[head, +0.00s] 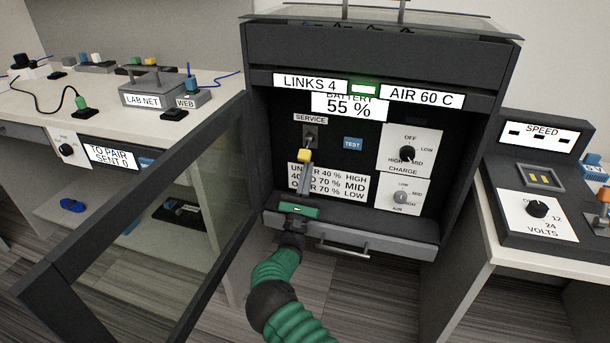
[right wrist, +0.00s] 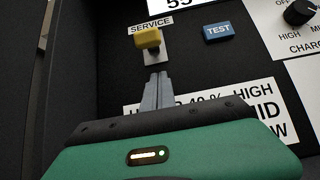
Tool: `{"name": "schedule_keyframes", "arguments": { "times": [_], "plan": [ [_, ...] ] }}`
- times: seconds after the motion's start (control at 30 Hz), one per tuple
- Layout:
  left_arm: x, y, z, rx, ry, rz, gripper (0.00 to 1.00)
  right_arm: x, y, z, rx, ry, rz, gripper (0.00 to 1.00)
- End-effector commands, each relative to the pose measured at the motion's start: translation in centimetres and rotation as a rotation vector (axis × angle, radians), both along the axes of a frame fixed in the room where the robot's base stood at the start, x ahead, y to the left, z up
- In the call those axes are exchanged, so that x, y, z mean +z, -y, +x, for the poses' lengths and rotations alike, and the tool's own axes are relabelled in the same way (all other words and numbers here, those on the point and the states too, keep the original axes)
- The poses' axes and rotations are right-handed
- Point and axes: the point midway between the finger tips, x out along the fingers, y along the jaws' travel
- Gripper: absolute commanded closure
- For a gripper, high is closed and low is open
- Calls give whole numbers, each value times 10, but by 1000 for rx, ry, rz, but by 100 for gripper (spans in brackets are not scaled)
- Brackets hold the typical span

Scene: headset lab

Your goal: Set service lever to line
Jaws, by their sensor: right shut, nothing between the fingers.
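The service lever (head: 304,156) has a yellow knob and juts out from a small grey plate under the SERVICE label, inside the open dark cabinet. In the head view its knob appears low against the plate. The right wrist view shows the yellow knob (right wrist: 148,38) above my fingertips. My right gripper (head: 305,170) is shut and empty, with its grey fingers pointing up just below the knob. In the right wrist view the fingertips (right wrist: 157,76) show a small gap below the knob; whether they touch it in depth I cannot tell. My left gripper is not in view.
A blue TEST button (head: 353,143) and the charge knob (head: 408,154) are right of the lever. A display (head: 350,107) reads 55 %. The cabinet's glass door (head: 150,215) stands open at the left. A drawer handle (head: 343,250) juts out below.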

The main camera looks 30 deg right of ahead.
Motion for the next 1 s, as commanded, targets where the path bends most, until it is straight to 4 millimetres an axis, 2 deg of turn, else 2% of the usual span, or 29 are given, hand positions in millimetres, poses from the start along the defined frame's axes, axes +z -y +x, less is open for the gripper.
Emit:
{"name": "schedule_keyframes", "arguments": {
  "times": [0.2, 0.57, 0.67, 0.83, 1.0],
  "plan": [
    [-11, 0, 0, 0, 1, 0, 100, 21, -12, -8, 2, 1, 0, 100],
    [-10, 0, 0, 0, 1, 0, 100, 25, -13, -9, 3, -1, 1, 100],
    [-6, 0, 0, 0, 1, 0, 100, 27, -14, -9, 3, -4, 5, 100],
    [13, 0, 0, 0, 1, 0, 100, 32, -16, -10, 4, -26, 31, 100],
    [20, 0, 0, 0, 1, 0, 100, 30, -16, -12, 3, -41, 49, 100]
  ]
}}
